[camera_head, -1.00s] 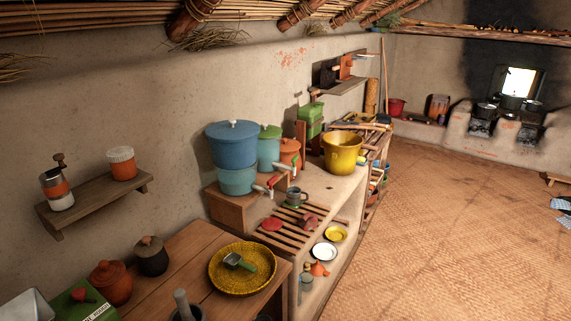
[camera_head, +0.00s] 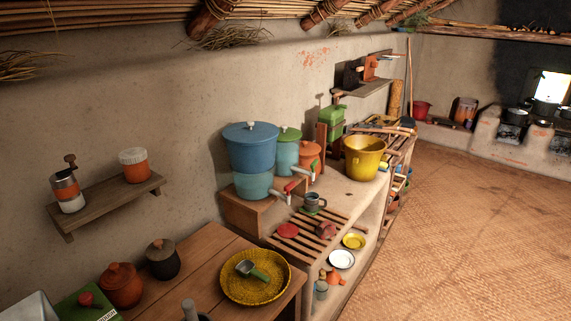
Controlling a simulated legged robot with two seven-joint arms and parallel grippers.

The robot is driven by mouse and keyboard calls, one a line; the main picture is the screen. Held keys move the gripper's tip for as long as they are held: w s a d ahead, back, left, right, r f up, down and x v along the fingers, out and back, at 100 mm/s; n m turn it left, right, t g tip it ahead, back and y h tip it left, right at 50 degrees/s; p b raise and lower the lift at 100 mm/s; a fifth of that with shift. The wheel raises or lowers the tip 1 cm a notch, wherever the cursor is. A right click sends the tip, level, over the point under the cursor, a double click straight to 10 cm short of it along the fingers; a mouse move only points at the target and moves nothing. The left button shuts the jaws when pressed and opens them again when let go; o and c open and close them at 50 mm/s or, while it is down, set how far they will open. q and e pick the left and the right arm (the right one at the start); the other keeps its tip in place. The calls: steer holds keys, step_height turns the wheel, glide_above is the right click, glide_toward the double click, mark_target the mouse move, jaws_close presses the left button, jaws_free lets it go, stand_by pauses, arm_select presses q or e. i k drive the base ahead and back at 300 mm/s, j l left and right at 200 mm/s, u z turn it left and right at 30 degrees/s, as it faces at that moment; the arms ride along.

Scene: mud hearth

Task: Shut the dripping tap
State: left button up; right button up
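A stacked blue water container (camera_head: 252,148) with a lighter lower part stands on a wooden box. A tap with a red handle (camera_head: 291,187) sticks out from its lower right side. Behind it, a green-lidded container (camera_head: 287,152) and a small orange pot (camera_head: 308,158) stand close together. I cannot see a drip, so I cannot tell which tap drips. Neither of my grippers is in view.
A slatted wooden rack (camera_head: 310,232) lies in front of the containers, with red items on it. A yellow bucket (camera_head: 363,163) stands farther along the counter. A wooden table (camera_head: 207,270) with a yellow woven tray (camera_head: 256,289) is nearer. The woven floor (camera_head: 470,240) at right is clear.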

mark_target(315, 162)
steer(key=i+l+u, duration=0.2)
steer(key=u, duration=0.15)
steer(key=i+l+u, duration=0.15)
steer(key=u, duration=0.2)
steer(key=i+l+u, duration=0.1)
steer(key=l+u, duration=0.2)
steer(key=i+l, duration=0.15)
steer(key=l, duration=0.35)
steer(key=i+l+u, duration=0.15)
steer(key=l, duration=0.4)
steer(key=i+l, duration=0.2)
steer(key=l, duration=0.3)
steer(key=i+l+u, duration=0.15)
steer(key=l, duration=0.4)
steer(key=i+l, duration=0.1)
steer(key=l, duration=0.4)
steer(key=i+l+u, duration=0.1)
steer(key=l, duration=0.45)
